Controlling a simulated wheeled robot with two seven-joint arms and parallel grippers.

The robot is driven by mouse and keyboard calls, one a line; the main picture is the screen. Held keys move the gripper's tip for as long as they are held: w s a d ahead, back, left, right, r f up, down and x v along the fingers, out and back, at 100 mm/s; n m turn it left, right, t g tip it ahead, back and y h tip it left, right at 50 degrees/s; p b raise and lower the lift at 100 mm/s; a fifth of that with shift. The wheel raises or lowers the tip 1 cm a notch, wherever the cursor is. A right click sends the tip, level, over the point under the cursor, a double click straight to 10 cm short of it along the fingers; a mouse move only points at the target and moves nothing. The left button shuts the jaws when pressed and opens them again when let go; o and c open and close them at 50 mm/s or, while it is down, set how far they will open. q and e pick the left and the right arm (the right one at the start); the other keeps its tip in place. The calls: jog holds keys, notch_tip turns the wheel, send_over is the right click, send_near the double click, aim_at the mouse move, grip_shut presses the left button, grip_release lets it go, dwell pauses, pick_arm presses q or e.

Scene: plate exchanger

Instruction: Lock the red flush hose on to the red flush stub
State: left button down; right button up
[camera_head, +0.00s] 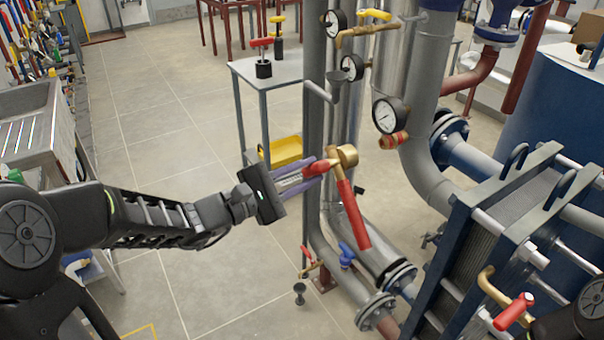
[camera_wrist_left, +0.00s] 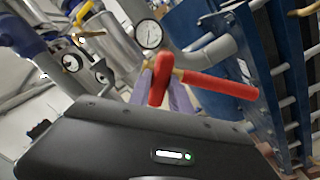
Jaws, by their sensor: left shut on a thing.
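My left gripper (camera_head: 314,168) is shut on the red flush hose (camera_head: 353,215), near its brass coupling (camera_head: 347,155). The hose hangs down to the right from the coupling, clear of the floor. In the left wrist view, the red hose (camera_wrist_left: 220,85) stretches right from between the purple fingers. A short brass fitting with a red band (camera_head: 393,140), which looks like the red flush stub, sits below a gauge on the grey pipe. It is right of the coupling, with a visible gap in the picture. The coupling's open end is not clear. My right gripper is out of view.
Vertical grey pipes (camera_head: 313,110) stand close behind the held hose. Gauges (camera_head: 389,115) and a brass valve with a yellow handle (camera_head: 375,15) are above. The blue plate exchanger (camera_head: 495,215) fills the right. A small table (camera_head: 275,68) stands behind. Floor is open at left.

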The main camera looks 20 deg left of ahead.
aim_at(337, 160)
pick_arm(q)
jog(key=shift+x, duration=2.95)
jog(key=shift+d+f, duration=0.1)
jog(key=shift+w+d, duration=0.25)
jog(key=shift+w, duration=0.05)
jog(key=shift+w+d+b, duration=0.2)
jog(key=shift+b, duration=0.1)
jog(key=shift+w+d, duration=0.1)
jog(key=shift+w, duration=0.05)
jog(key=shift+w+d+b, duration=0.1)
jog(key=shift+d+b, duration=0.05)
jog(key=shift+b, duration=0.15)
